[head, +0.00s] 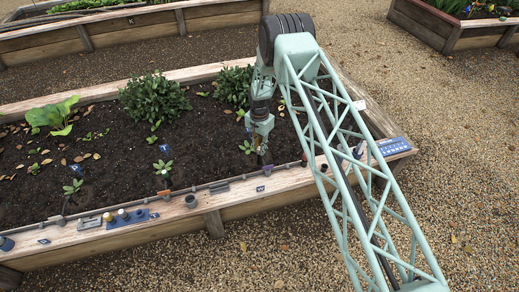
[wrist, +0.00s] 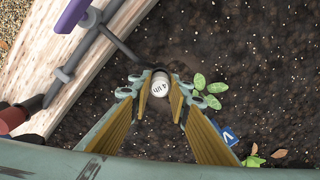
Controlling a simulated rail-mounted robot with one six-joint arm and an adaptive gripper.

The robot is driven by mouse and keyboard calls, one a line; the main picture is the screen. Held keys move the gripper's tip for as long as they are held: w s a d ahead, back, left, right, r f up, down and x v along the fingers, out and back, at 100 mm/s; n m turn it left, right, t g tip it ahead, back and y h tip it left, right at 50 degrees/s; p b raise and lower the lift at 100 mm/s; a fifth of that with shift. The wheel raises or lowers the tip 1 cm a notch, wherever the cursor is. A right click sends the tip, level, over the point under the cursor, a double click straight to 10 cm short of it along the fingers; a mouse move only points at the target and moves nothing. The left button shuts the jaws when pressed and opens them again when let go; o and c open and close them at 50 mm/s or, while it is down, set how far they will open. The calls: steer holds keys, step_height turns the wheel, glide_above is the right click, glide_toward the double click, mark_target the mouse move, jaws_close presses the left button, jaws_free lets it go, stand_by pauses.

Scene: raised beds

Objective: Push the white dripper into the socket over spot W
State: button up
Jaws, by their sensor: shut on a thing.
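The white dripper (wrist: 160,84) is a small pale cylinder with dark print on its end, seen end-on between my fingers in the wrist view. My gripper (wrist: 160,92) is shut on it, low over the dark soil beside a small green seedling (wrist: 207,90). In the head view my gripper (head: 261,151) points down near the front rim of the bed, and the dripper cannot be made out there. A dark curved tube (wrist: 122,46) runs from the rim pipe to beside the dripper. The socket is mostly hidden, so I cannot tell whether the dripper touches it. A W label (head: 260,189) is on the rim.
A dark pipe (wrist: 84,48) with fittings runs along the wooden rim (wrist: 118,20). A blue tag (wrist: 229,135) stands near the seedling. A blue tray (head: 131,218) with small caps and a blue panel (head: 393,147) sit on the rim. A bush (head: 153,98) grows farther back.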

steer(key=shift+f, duration=0.55)
steer(key=o, duration=0.8)
steer(key=o, duration=0.5)
steer(key=shift+r, duration=0.15)
steer(key=shift+r+p, duration=0.7)
steer(key=shift+r, duration=2.7)
